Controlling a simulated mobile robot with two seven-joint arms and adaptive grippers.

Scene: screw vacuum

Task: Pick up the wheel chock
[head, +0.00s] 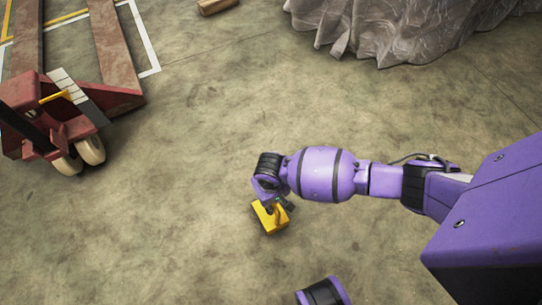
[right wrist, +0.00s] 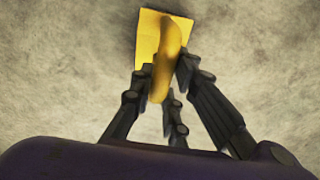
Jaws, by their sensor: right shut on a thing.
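The yellow wheel chock (head: 268,217) is on or just above the concrete floor, near the middle of the head view. My right gripper (head: 280,203) is at it from above and partly hides it. In the right wrist view the wheel chock (right wrist: 151,35) shows a flat yellow plate with a raised handle-like part. The dark fingers of my right gripper (right wrist: 166,75) are shut around that raised part. I cannot tell whether the chock is clear of the floor. My left gripper is not in view.
A red pallet jack (head: 70,110) with pale wheels stands at the upper left. A grey draped cover (head: 400,35) lies at the upper right. A small wooden block (head: 216,6) is at the top edge. The floor around the chock is clear.

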